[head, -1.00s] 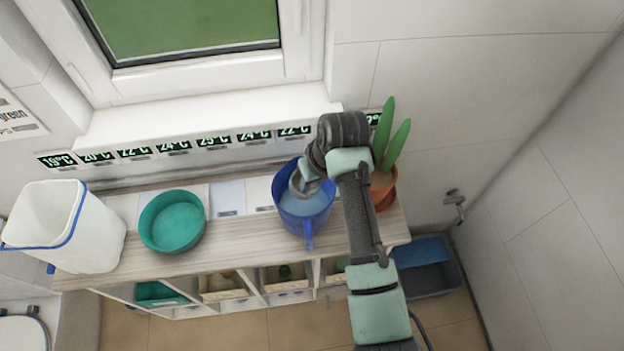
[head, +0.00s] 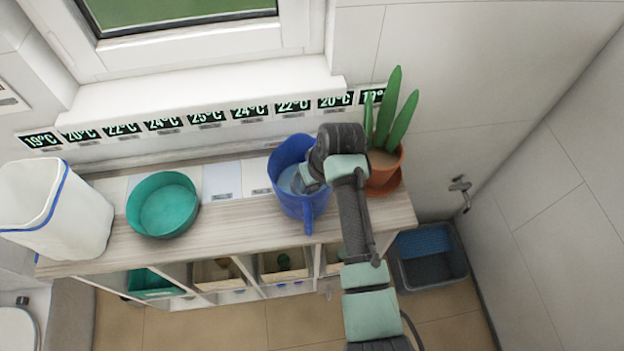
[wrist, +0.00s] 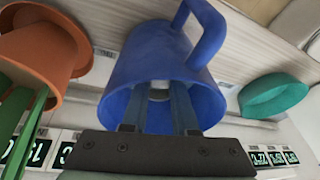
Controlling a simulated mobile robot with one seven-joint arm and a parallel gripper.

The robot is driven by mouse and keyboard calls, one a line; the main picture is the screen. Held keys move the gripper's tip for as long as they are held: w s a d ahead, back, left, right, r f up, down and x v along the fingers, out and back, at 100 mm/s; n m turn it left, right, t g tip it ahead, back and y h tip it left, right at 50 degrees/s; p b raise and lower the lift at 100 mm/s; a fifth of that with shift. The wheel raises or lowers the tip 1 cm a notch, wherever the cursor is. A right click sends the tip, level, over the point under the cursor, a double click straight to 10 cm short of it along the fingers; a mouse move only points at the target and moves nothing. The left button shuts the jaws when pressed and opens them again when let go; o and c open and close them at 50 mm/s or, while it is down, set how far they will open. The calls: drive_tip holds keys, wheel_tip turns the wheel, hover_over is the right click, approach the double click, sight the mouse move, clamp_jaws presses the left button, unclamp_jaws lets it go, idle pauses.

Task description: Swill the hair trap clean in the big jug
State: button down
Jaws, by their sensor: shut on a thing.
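The big blue jug (head: 293,207) stands upright on the wooden top of the shelf unit, its handle towards the front. My gripper (head: 304,183) reaches down into the jug's mouth, and my arm's last links cover the jug's right side. The wrist view shows the jug (wrist: 150,52) with both fingers of my gripper (wrist: 158,100) inside its rim. The fingers are shut on a small pale thing (wrist: 159,91) between their tips, likely the hair trap. Its shape is mostly hidden. Water looks pale blue in the jug, but its level is hard to judge.
A potted plant (head: 384,165) stands close to the jug's right. A round teal basin (head: 163,207) and a white bin (head: 62,225) stand to the left. Temperature strips (head: 205,120) line the wall behind. A grey crate (head: 430,268) sits on the floor at right.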

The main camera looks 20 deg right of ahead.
sight(313, 194)
drive_tip(key=shift+f+b, duration=1.25)
drive_tip(key=shift+f, duration=0.95)
drive_tip(key=shift+s+a+f+p, duration=0.15)
drive_tip(key=shift+s+p, duration=0.35)
drive_tip(key=shift+p, duration=0.05)
drive_tip(key=shift+f, duration=0.1)
drive_tip(key=shift+w, duration=0.3)
drive_tip(key=shift+s+p, duration=0.35)
drive_tip(key=shift+w, duration=0.35)
drive_tip(key=shift+s+p, duration=0.3)
drive_tip(key=shift+s, duration=0.1)
